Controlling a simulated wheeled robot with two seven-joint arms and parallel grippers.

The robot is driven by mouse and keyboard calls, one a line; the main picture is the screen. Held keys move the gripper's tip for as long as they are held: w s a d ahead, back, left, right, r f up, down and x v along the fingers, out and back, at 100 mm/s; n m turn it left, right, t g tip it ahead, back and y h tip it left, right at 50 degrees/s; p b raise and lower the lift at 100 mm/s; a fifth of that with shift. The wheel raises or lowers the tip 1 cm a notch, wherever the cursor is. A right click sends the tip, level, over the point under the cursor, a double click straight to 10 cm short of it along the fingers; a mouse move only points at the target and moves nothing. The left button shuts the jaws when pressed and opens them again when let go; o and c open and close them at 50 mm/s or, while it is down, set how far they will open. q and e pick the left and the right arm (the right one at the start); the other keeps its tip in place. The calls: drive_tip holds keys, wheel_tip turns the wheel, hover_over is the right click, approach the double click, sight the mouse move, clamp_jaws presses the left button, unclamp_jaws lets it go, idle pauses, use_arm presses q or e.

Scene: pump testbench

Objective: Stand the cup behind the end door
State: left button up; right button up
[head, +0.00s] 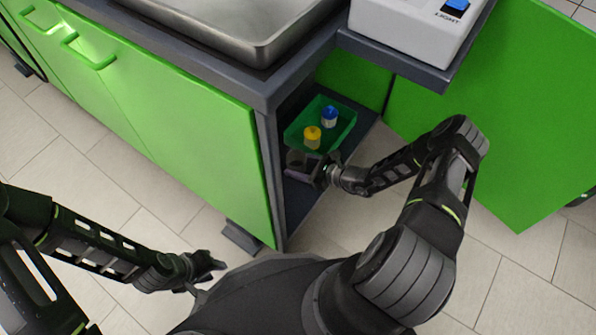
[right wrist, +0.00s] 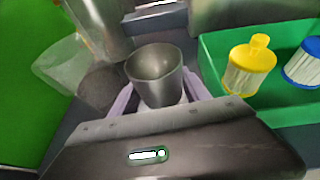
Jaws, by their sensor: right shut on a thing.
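The cup (right wrist: 155,75) is a grey metal cup, upright with its open top showing in the right wrist view. My right gripper (right wrist: 158,96) is shut on it, with a pale purple finger on each side. In the head view, my right gripper (head: 306,170) reaches into the open end compartment, at the front of the green tray. Whether the cup's base touches the shelf is hidden. The end door (head: 490,110) is a green panel standing open at the right. My left gripper (head: 207,266) hangs over the floor in front of the cabinet; its fingers are too dark to read.
A green tray (head: 344,134) holds a yellow-topped filter (head: 312,137) and a blue-topped one (head: 329,116). Another metal vessel (right wrist: 105,28) and a translucent one (right wrist: 58,65) stand close behind the cup. The dark cabinet post (head: 270,180) borders the opening on the left.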

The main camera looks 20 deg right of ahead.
sight(299, 171)
drive_tip(key=shift+f+b, duration=0.9)
drive_tip(key=shift+f, duration=0.95)
drive_tip(key=shift+f, duration=0.1)
drive_tip(key=o, duration=1)
drive_tip(key=shift+f, duration=0.1)
drive_tip(key=o, duration=0.5)
drive_tip(key=shift+s+d+r, duration=0.15)
drive_tip(key=shift+r, duration=0.2)
drive_tip(key=p+v, duration=0.3)
drive_tip(key=v, duration=0.7)
drive_tip(key=shift+s+d+r, duration=0.1)
drive_tip(key=shift+s, duration=0.05)
drive_tip(key=shift+s+d+r, duration=0.15)
drive_tip(key=shift+s+d, duration=0.15)
drive_tip(key=shift+s, duration=0.15)
